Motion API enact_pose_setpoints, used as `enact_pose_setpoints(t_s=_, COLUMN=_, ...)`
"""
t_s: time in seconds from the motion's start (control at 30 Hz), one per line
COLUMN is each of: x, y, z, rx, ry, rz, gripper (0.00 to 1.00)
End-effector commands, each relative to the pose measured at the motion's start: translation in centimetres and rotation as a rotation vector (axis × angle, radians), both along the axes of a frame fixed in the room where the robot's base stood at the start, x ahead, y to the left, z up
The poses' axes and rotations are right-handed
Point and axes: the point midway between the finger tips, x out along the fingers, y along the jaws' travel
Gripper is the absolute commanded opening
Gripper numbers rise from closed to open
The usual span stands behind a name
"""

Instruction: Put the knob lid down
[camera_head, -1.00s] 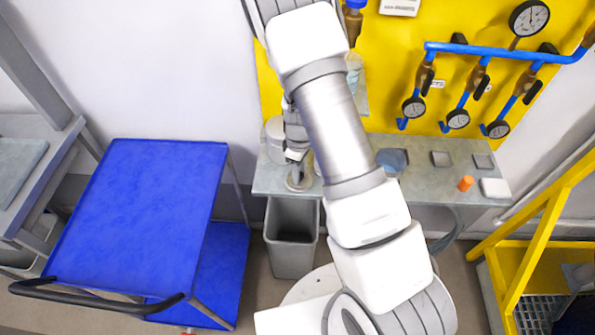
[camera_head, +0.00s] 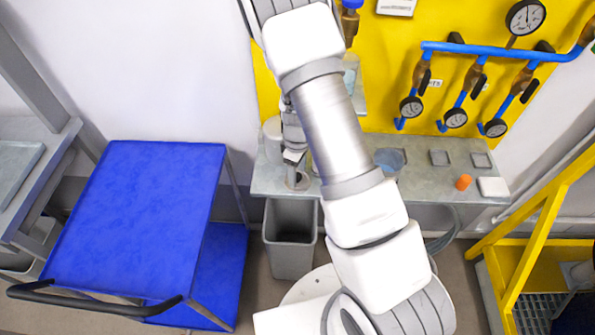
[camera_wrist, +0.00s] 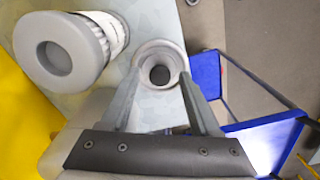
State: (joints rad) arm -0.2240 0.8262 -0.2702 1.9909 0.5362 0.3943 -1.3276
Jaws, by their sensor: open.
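The knob lid (camera_wrist: 160,52) looks like a round grey piece with a dark round centre. It appears to rest on the grey bench (camera_wrist: 158,112), near its edge. In the head view a small round grey piece (camera_head: 302,183) at the bench's front left edge appears to be the same lid. My gripper (camera_wrist: 161,80) is open in the wrist view, with one finger on each side of the lid. I cannot tell whether the fingers touch it. In the head view my gripper (camera_head: 292,166) is over the lid and partly hides it.
A white cylinder with a grey ringed end (camera_wrist: 68,50) stands close left of the lid. A grey bin (camera_head: 290,245) is below the bench edge. A blue cart (camera_head: 140,215) is at left. An orange piece (camera_head: 463,182) and a white block (camera_head: 493,187) are on the bench's right.

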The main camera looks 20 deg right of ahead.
Motion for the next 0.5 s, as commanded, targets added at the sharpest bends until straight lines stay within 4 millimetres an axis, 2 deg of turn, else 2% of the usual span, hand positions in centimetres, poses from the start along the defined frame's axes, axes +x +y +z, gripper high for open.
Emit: enact_pose_setpoints(t_s=0.5, x=0.1, y=0.1, z=6.8, rx=0.001, ry=-0.002, rz=0.001, gripper=0.62)
